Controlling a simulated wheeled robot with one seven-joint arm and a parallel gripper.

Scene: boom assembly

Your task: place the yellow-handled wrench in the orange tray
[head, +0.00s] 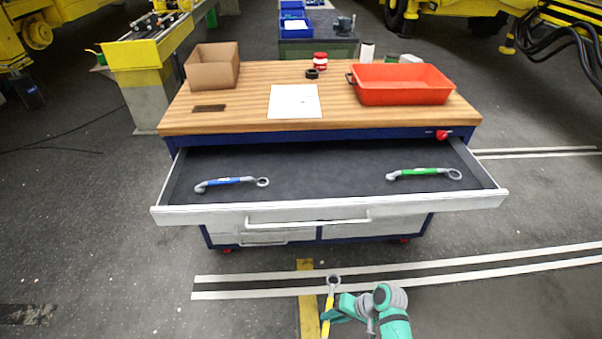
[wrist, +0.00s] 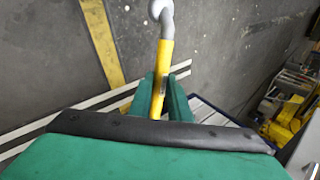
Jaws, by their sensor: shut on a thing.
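The yellow-handled wrench (head: 328,307) is held in my gripper (head: 338,315) at the bottom of the head view, in front of the open drawer and apart from it. Its grey ring end points up in that view. In the wrist view the yellow handle (wrist: 163,70) runs between the green fingers of my gripper (wrist: 162,92), which are shut on it; a grey bent end shows beyond. The orange tray (head: 402,96) stands on the right of the wooden bench top, and its inside looks empty.
The open drawer (head: 310,207) holds a blue-handled wrench (head: 230,182) and a green-handled wrench (head: 424,172). On the wooden top (head: 250,118) are a cardboard box (head: 212,72), white paper (head: 295,101), a black ring (head: 312,74) and a red-and-white can (head: 320,61). Floor around my gripper is clear.

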